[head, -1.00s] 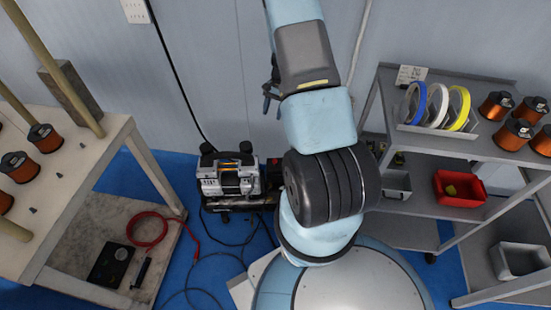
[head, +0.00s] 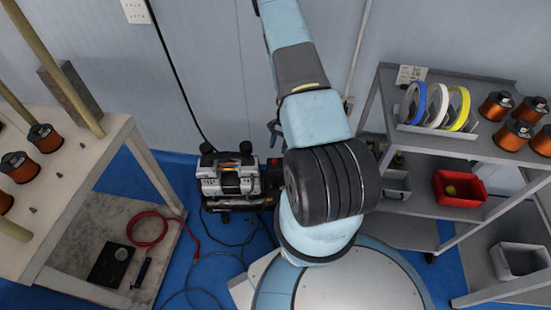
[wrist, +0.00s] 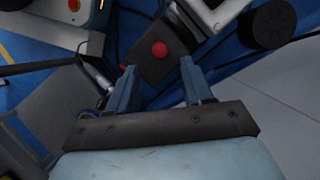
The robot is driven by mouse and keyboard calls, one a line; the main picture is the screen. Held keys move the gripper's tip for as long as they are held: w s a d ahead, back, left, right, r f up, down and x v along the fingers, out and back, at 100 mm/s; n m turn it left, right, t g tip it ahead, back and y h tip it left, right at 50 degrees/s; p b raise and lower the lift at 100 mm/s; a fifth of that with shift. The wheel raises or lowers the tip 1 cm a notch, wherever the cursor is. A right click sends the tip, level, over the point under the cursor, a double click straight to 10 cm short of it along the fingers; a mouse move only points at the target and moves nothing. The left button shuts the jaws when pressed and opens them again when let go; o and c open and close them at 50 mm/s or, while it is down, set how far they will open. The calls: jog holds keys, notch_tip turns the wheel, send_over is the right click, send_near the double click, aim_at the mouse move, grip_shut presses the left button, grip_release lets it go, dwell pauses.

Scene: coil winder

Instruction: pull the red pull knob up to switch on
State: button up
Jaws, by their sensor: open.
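The red pull knob (wrist: 159,49) is a small round red cap on a dark grey box (wrist: 160,62) in the wrist view. My gripper (wrist: 158,69) is open, with its two blue fingers apart below the knob in the picture. The knob lies just beyond the gap between the fingertips, and nothing is held. The height between fingers and knob is hard to judge. In the head view my gripper (head: 275,132) is partly hidden behind the arm, right of and above the compressor (head: 228,178).
A second red round part (wrist: 73,5) shows at the wrist view's top edge. Black hoses lie around the box. A workbench (head: 112,150) stands left and a grey shelf rack (head: 440,145) right. A red hose (head: 148,230) lies on the lower bench shelf.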

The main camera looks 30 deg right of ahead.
aim_at(275, 160)
jog(key=x, duration=0.6)
jog(key=shift+a+f, duration=0.1)
jog(key=shift+f, duration=0.25)
grip_shut()
dwell(0.4)
